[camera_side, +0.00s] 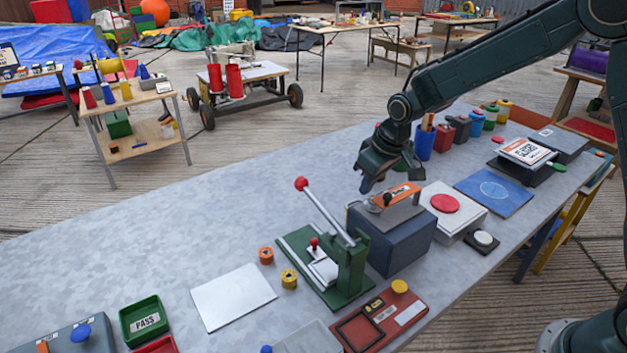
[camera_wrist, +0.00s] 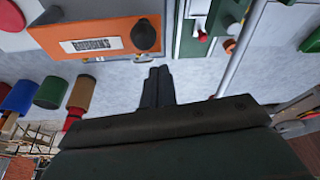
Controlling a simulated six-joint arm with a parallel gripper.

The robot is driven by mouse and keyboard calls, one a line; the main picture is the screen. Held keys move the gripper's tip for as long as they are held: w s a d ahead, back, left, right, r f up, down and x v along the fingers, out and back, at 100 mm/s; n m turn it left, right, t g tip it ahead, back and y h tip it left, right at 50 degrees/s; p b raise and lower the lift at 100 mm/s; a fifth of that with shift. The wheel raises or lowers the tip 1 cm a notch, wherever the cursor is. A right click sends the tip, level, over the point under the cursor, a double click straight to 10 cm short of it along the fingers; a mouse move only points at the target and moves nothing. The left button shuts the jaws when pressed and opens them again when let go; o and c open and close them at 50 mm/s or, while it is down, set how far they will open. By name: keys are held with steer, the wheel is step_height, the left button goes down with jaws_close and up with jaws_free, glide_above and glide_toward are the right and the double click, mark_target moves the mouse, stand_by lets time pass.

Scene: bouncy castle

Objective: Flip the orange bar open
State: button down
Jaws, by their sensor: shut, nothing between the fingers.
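The orange bar (camera_side: 393,195) lies across the top of a dark blue-grey box (camera_side: 405,240) near the middle of the table. It has a black round knob at its left end in the side view. In the wrist view the orange bar (camera_wrist: 95,42) is large at the upper left, with a white printed label and the black knob (camera_wrist: 144,36). My gripper (camera_side: 366,188) is shut and empty, just behind and left of the bar's knob end. In the wrist view my gripper's fingertips (camera_wrist: 158,72) are together, below the knob and apart from it in the picture.
A green lever press (camera_side: 347,262) with a long red-tipped handle (camera_side: 325,212) stands close to the box's left. A white box with a red button (camera_side: 445,204) is to the right. Several coloured canisters (camera_side: 460,130) stand behind.

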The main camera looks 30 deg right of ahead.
mark_target(385, 207)
steer(key=shift+s+d+r, duration=0.15)
steer(key=shift+s+r, duration=0.05)
steer(key=shift+s, duration=0.6)
steer(key=shift+s+d+r, duration=0.15)
steer(key=shift+s+r, duration=0.05)
steer(key=shift+s, duration=0.6)
steer(key=shift+s, duration=0.1)
steer(key=shift+s+n+y, duration=0.5)
steer(key=shift+s+n, duration=1.05)
steer(key=shift+n, duration=0.15)
steer(key=s+n, duration=0.2)
steer(key=shift+s+d+n+g+y, duration=0.25)
steer(key=shift+d+n+g+y, duration=0.05)
steer(key=shift+d+g+y, duration=0.1)
steer(key=shift+s+d+n+g+y, duration=0.2)
steer(key=shift+s+d+n, duration=0.35)
steer(key=shift+s+n, duration=0.3)
steer(key=shift+s+d+n+g+y, duration=0.1)
steer(key=shift+s+d+n+g, duration=0.1)
steer(key=shift+s+d+n, duration=0.5)
steer(key=shift+s+f, duration=0.1)
steer(key=shift+s, duration=0.25)
steer(key=shift+a, duration=0.15)
